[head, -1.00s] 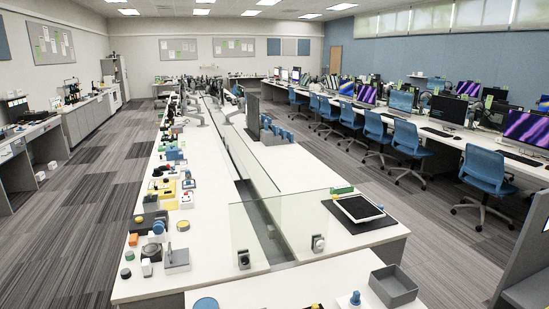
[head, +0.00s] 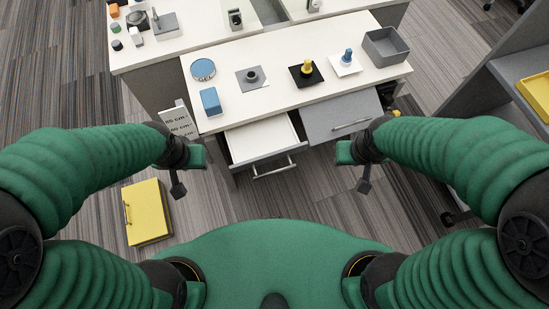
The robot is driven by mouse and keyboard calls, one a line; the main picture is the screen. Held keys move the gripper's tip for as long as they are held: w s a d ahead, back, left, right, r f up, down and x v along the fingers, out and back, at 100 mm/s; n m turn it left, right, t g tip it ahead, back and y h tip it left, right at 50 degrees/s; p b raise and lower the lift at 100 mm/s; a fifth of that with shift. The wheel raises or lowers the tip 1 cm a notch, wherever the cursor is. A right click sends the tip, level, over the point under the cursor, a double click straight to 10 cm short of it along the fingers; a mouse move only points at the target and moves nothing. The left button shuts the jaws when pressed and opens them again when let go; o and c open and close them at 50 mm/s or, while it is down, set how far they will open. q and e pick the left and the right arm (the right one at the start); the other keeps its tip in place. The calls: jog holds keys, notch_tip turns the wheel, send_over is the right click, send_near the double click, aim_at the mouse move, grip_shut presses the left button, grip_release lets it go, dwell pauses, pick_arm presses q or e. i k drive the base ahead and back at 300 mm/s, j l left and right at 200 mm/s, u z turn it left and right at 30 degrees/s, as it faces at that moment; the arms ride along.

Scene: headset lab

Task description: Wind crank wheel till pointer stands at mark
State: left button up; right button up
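On the white desk (head: 290,90) in front of me stand several small fixtures. A round dark grey piece sits on a grey plate (head: 243,84). A yellow knob (head: 307,66) stands on a black plate, and a blue knob (head: 347,56) on a white plate. A blue-topped round disc (head: 203,69) lies at the left. I cannot tell which is the crank wheel; no pointer or mark can be made out. My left gripper (head: 178,190) and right gripper (head: 364,187) hang in front of the desk, apart from all fixtures. Their finger openings are not clear.
A blue block (head: 210,101) lies at the desk's left front, a grey open bin (head: 386,47) at the right. An open drawer (head: 260,139) juts toward me; the drawer front (head: 343,120) beside it is grey.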

aim_at(385, 97)
jog(key=l, duration=1.4)
jog(key=z, duration=0.05)
